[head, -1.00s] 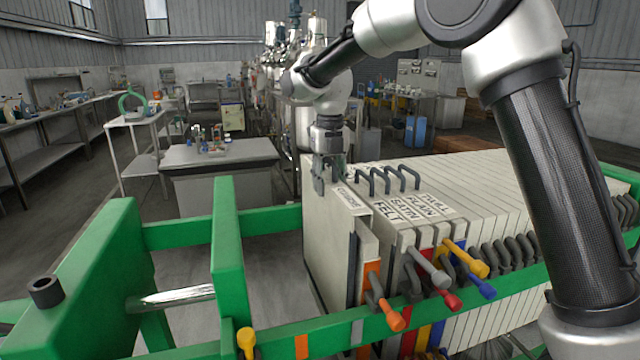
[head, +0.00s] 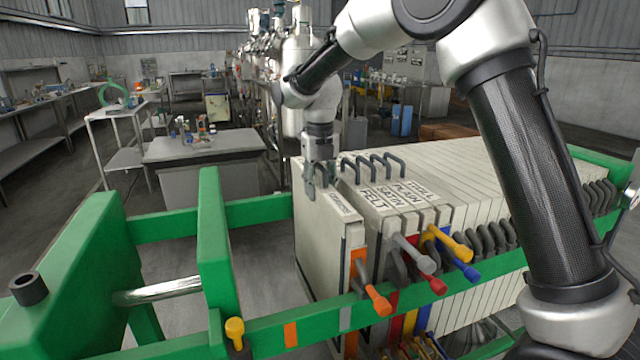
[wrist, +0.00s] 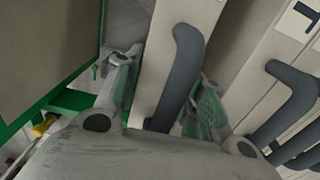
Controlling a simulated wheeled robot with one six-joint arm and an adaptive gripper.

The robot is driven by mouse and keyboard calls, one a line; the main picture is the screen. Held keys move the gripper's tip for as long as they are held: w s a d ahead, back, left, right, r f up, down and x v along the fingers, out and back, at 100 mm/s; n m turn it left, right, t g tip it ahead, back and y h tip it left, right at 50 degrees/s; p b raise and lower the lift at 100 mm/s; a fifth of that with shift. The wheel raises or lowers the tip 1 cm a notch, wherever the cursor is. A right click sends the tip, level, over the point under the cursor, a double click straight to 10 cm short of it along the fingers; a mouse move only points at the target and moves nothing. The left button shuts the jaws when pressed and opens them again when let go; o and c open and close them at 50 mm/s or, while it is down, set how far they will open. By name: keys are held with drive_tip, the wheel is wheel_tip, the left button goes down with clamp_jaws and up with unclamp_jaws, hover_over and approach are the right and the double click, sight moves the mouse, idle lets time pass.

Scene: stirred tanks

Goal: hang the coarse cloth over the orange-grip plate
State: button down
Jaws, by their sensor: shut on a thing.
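The coarse cloth (head: 319,258) is a cream sheet under a flat top bar with a small label, at the left end of the plate row. My gripper (head: 318,182) is shut on the bar's dark handle, which shows between the fingers in the wrist view (wrist: 178,75). The cloth hangs upright at the orange-grip plate, whose orange grip (head: 378,301) sticks out at the front below the bar. The bar covers this plate's top edge, so I cannot tell whether the cloth rests fully on it.
Cloths labelled felt (head: 374,200), satin, plain and another stand close on the right, with dark handles and coloured grips. A green frame post (head: 214,265) stands left, with an open gap before the cloth. A green rail (head: 290,336) runs along the front.

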drive_tip(key=c, duration=0.8)
unclamp_jaws()
drive_tip(key=shift+r, duration=0.1)
wheel_tip(320, 180, up, 11)
drive_tip(key=shift+r, duration=0.2)
drive_tip(key=s+d+r+m+t, duration=0.1)
drive_tip(key=s+d+r+m, duration=0.2)
drive_tip(key=s+d+m, duration=0.45)
drive_tip(key=s+d+r+m+t, duration=0.1)
drive_tip(key=s+d+r+m, duration=0.3)
drive_tip(key=d+m, duration=0.65)
drive_tip(key=s+d+f+m, duration=0.3)
drive_tip(key=s+d+m, duration=0.1)
drive_tip(key=s+m, duration=0.3)
drive_tip(key=s+d+f+m+t, duration=0.1)
drive_tip(key=s+d+f+m, duration=0.2)
drive_tip(key=s+m, duration=0.4)
drive_tip(key=s+d+f+m+t, duration=0.1)
drive_tip(key=s+d+f+m, duration=0.2)
drive_tip(key=s+d+m, duration=0.2)
drive_tip(key=shift+s+d+f+m, duration=0.15)
drive_tip(key=shift+s+d+m, duration=0.05)
drive_tip(key=shift+s+m, duration=0.35)
drive_tip(key=shift+s+d+f+m, duration=0.1)
drive_tip(key=shift+s+d+m, duration=0.1)
drive_tip(key=shift+s+m, duration=0.35)
